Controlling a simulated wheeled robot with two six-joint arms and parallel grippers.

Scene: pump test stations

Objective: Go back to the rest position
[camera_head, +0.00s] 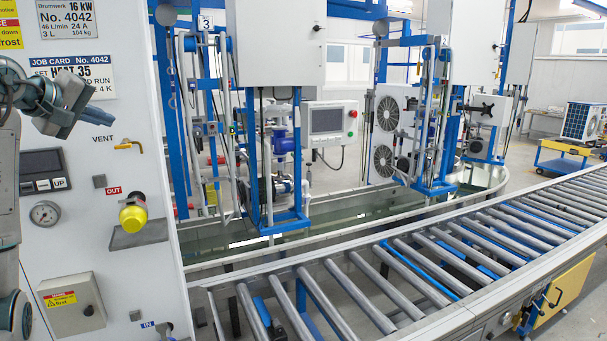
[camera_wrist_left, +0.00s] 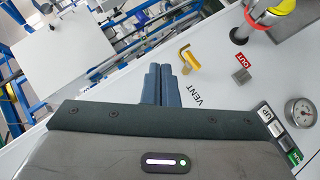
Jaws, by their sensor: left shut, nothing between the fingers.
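My left gripper (camera_head: 78,108) is at the upper left of the head view, in front of the white test panel (camera_head: 125,75). Its two blue-grey fingers are together with nothing between them. In the left wrist view the closed fingers (camera_wrist_left: 161,86) point toward the panel near the word VENT and the yellow vent valve handle (camera_wrist_left: 187,60). In the head view the gripper is left of and above that handle (camera_head: 128,146), apart from it. My right gripper is in neither view.
The panel carries a yellow-capped OUT fitting (camera_head: 132,214), a gauge (camera_head: 45,213), a display with buttons (camera_head: 42,170) and a grey box (camera_head: 72,303). A roller conveyor (camera_head: 420,260) runs across the right. Pump stations with blue frames (camera_head: 270,150) stand behind.

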